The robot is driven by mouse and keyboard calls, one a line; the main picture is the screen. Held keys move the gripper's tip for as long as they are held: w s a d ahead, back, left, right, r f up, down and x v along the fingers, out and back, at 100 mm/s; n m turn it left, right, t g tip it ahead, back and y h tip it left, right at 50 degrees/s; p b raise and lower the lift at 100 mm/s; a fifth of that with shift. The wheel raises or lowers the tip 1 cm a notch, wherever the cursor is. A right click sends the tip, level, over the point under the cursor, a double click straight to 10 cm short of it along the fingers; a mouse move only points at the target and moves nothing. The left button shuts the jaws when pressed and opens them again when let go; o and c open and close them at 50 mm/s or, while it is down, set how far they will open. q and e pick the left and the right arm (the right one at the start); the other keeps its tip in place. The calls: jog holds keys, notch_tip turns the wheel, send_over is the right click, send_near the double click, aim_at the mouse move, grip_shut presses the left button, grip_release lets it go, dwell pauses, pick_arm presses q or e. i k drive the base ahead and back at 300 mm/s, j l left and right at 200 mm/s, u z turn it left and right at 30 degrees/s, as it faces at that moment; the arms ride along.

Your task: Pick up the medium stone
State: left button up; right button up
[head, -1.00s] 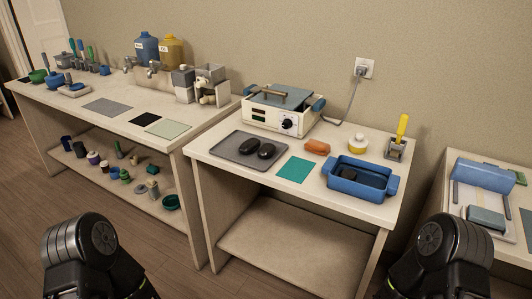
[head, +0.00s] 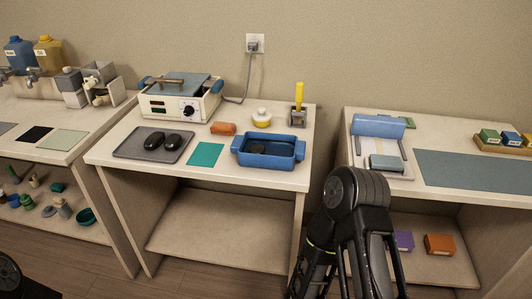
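Two smooth black stones, a left one (head: 154,140) and a right one (head: 172,142), lie side by side on a grey tray (head: 131,154) on the middle table. The right one looks slightly larger. A dark shape, perhaps another stone (head: 257,148), lies inside the blue basin (head: 268,160) to the right, mostly hidden by its wall. I cannot tell for certain which stone is the medium one. Neither gripper is visible; only black links of my arms show, low in the picture, well short of the stones.

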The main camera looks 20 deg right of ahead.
aim_at(174, 141)
jog(key=i+j+u, duration=0.25)
jog(key=i+j, duration=0.65)
